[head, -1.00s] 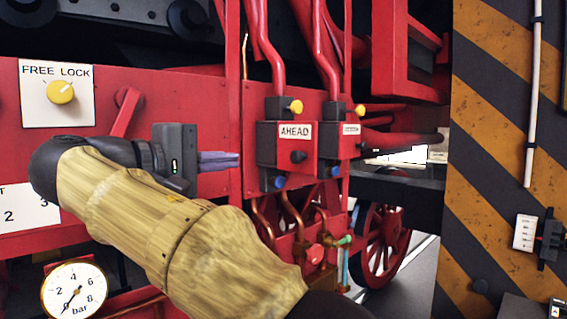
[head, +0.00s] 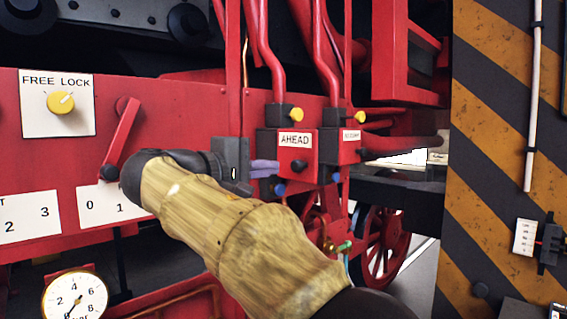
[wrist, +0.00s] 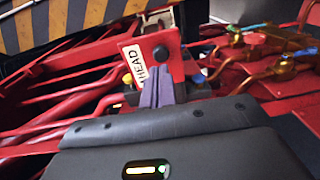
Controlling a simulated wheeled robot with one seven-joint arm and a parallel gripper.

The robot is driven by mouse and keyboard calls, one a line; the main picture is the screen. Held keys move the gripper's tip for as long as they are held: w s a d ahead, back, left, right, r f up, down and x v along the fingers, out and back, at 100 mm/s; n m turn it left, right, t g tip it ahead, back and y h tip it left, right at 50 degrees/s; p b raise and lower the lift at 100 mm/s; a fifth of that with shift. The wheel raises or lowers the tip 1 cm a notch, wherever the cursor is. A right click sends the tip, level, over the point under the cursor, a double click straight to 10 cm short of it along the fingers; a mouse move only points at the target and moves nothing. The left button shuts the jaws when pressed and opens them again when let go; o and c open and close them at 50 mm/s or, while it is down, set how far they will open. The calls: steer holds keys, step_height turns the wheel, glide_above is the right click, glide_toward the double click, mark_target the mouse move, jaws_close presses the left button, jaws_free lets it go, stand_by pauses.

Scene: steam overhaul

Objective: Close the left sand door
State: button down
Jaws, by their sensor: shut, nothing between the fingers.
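The left sand box has a red front panel (head: 298,155) with an AHEAD label and a black knob. This panel seems to be the left sand door; whether it is shut or ajar cannot be told. The right box (head: 349,147) stands beside it with a smaller label. My gripper (head: 272,168) is shut and empty, at the left side of the AHEAD box. In the wrist view, my finger tips (wrist: 158,90) show just below the panel's black knob, in front of the AHEAD panel (wrist: 154,60). Whether they touch it cannot be told.
Red pipes (head: 325,65) rise above both boxes. Copper and brass fittings (wrist: 255,50) show at the right in the wrist view. A red lever (head: 119,140) and yellow knob (head: 61,102) are on the frame at left. A striped pillar (head: 495,150) stands at right.

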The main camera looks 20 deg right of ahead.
mark_target(295, 165)
steer(key=shift+p+x, duration=0.6)
steer(key=shift+x, duration=1.8)
steer(key=shift+d, duration=0.15)
